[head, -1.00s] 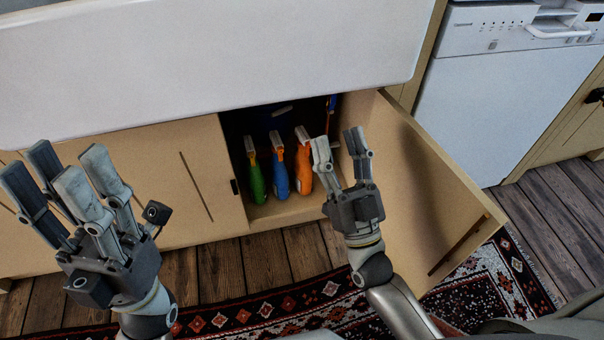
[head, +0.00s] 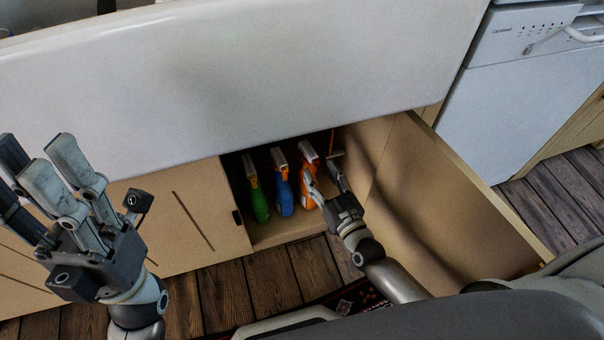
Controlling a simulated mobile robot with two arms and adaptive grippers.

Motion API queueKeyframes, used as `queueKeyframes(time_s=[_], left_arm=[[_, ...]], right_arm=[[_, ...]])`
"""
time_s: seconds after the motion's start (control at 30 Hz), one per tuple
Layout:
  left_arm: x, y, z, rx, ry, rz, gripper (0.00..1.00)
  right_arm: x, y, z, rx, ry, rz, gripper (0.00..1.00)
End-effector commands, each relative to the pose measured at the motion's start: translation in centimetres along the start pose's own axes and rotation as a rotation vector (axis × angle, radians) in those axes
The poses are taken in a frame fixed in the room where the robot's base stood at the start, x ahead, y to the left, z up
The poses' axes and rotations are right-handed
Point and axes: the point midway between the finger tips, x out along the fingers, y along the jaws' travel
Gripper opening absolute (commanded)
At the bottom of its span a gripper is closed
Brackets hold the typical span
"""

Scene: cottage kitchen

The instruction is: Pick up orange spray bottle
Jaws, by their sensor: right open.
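The orange spray bottle (head: 308,158) stands in the open cabinet under the sink, rightmost in a row of three bottles. My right gripper (head: 322,177) is open at the cabinet opening, with its left finger in front of the orange bottle's body and its other finger to the right of it. Part of the bottle is hidden behind the finger. I cannot tell whether the finger touches it. My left gripper (head: 60,185) is open and empty in front of the closed cabinet door at the left.
A blue spray bottle (head: 283,190) stands just left of the orange one, and a green spray bottle (head: 258,200) is left of that. The open cabinet door (head: 440,205) is on the right. The white sink (head: 230,75) overhangs the opening. A white dishwasher (head: 520,95) is at right.

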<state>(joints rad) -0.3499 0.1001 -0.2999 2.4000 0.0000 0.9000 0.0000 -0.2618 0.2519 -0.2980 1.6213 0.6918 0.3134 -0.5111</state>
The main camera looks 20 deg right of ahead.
Motion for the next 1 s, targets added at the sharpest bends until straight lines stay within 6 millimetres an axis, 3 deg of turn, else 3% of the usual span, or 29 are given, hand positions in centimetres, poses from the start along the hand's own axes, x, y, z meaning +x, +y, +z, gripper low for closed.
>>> queueKeyframes(time_s=[0.2,0.47,0.7,1.0], left_arm=[[-1.0,0.0,0.3,0.001,0.009,0.003,0.40],[-1.0,0.0,0.5,0.003,0.027,0.011,0.40],[-0.1,0.0,0.8,0.010,0.078,0.031,0.40],[0.3,0.1,0.8,0.012,0.088,0.036,0.40]], right_arm=[[3.6,0.1,0.1,0.001,0.004,0.001,0.46],[5.5,0.2,0.2,0.002,0.003,0.000,0.46],[8.8,0.6,0.1,0.003,0.003,0.001,0.46],[9.8,0.6,-0.1,0.001,0.000,0.000,0.46]])
